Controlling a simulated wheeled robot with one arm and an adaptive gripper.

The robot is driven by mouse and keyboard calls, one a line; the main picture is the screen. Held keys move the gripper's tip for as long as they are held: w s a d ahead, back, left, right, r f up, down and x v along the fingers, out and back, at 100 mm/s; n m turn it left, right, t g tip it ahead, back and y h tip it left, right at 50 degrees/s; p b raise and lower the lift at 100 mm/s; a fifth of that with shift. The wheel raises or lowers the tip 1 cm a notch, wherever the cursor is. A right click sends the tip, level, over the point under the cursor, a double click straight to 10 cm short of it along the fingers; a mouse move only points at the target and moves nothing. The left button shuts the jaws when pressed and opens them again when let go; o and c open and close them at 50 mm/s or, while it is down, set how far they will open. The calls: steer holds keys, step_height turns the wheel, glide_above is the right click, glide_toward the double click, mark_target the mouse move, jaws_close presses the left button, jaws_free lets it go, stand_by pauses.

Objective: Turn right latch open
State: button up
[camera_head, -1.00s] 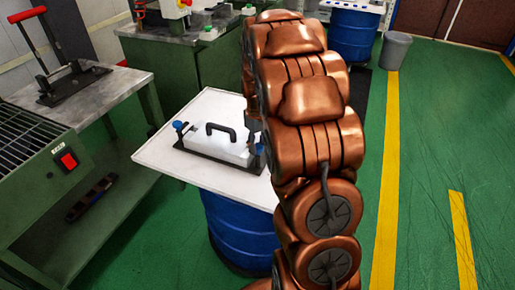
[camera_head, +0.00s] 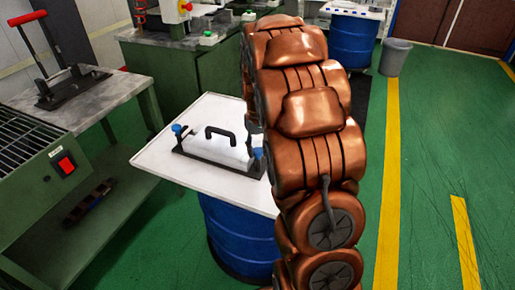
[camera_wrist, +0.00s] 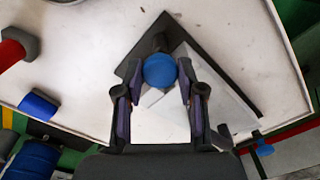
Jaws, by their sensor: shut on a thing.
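The white mould (camera_head: 218,150) with a black handle (camera_head: 221,132) sits on a dark base plate on the white table top. A left latch with a blue knob (camera_head: 177,129) stands at its left end. The right latch's blue knob (camera_head: 258,153) shows at its right end, beside my arm. In the wrist view, my gripper (camera_wrist: 161,72) has its two fingers closed around this blue knob (camera_wrist: 160,70). The far blue knob also shows in the wrist view (camera_wrist: 265,150). My arm hides the gripper in the head view.
The white table top (camera_head: 165,155) rests on a blue drum (camera_head: 240,235). A green bench with a red switch (camera_head: 66,165) stands left, with a dark press with a red handle (camera_head: 27,17) behind it. Clear green floor lies right, with a grey bin (camera_head: 395,57).

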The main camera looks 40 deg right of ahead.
mark_target(258, 150)
steer(key=shift+s+f, duration=0.1)
steer(key=o, duration=1.1)
steer(key=shift+o, duration=0.2)
step_height(258, 150, up, 12)
steer(key=shift+a, duration=0.1)
stand_by(0.3)
